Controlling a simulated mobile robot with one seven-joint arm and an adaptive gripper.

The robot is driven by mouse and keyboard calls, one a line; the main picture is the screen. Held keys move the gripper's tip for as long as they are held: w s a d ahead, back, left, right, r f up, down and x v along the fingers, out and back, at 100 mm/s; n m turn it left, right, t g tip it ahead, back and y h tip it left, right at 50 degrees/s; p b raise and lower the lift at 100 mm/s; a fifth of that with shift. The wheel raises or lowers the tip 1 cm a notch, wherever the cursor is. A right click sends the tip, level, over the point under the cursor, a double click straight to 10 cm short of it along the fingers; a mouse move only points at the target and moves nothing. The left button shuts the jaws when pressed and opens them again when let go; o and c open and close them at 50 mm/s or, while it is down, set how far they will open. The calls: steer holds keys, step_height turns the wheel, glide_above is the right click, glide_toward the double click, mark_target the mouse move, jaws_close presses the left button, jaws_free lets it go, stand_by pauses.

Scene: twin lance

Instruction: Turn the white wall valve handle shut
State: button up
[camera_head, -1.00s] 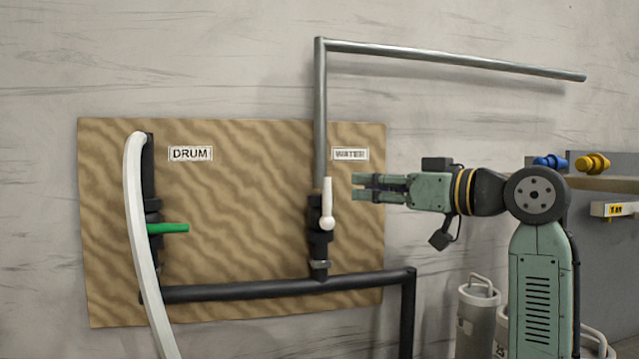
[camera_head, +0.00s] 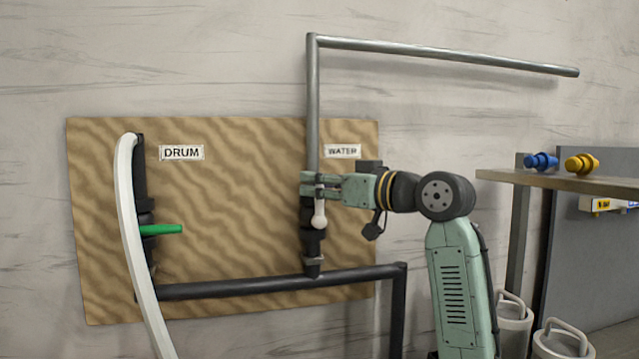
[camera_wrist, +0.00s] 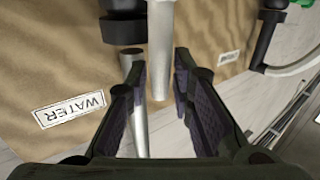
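The white valve handle (camera_head: 319,219) is on the black valve under the WATER label. Its round hub shows in the head view, and its upper part is mostly hidden by my gripper (camera_head: 313,188). The handle looks upright, in line with the metal pipe (camera_head: 313,110). In the wrist view the handle (camera_wrist: 160,45) reaches down between the two fingers of my gripper (camera_wrist: 157,62). The fingers are open, one on each side of it, with visible gaps. The metal pipe (camera_wrist: 139,125) runs behind, near the left finger. I cannot tell whether any finger touches it.
A green handle (camera_head: 160,229) sticks out sideways under the DRUM label (camera_head: 181,153), beside a white hose (camera_head: 128,220). A black pipe (camera_head: 250,287) crosses low on the wooden board (camera_head: 230,215). A shelf (camera_head: 560,182) with blue and yellow fittings and white canisters stand at right.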

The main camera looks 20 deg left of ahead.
jaws_close()
